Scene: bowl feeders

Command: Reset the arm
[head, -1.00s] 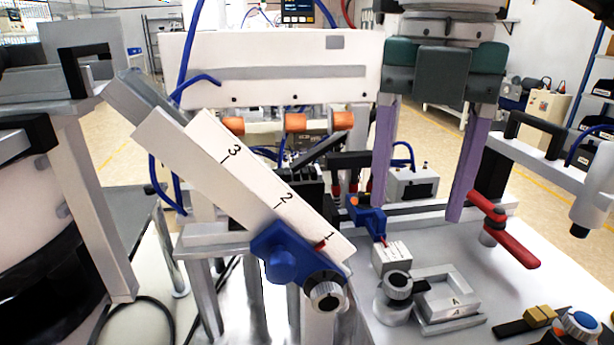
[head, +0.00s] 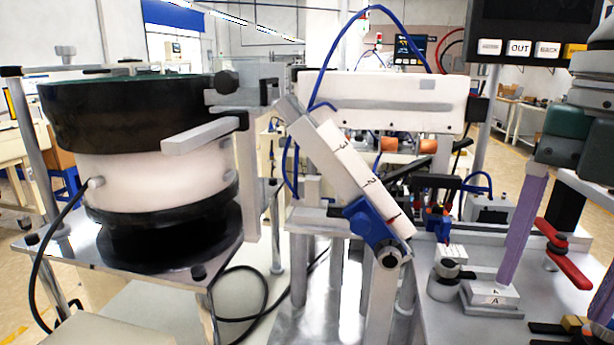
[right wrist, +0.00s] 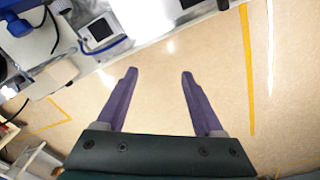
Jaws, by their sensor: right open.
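My right gripper (head: 560,240) is at the right edge of the head view, with a dark green body and two purple fingers spread apart, pointing down. One finger runs out of the picture. The gripper is open and empty. In the right wrist view the gripper (right wrist: 158,75) shows both fingers apart with only tan floor behind them. In the head view, one finger overlaps the area by the small tray marked A (head: 495,297), and the red lever (head: 564,254) appears between the fingers. Touching cannot be told. My left gripper is out of view.
A black and white bowl feeder (head: 160,180) stands at left on a metal table. A sloping numbered white chute (head: 350,168) with a blue clamp (head: 372,222) stands mid-picture. A screen panel (head: 540,30) hangs at upper right. The right wrist view shows open floor (right wrist: 205,45).

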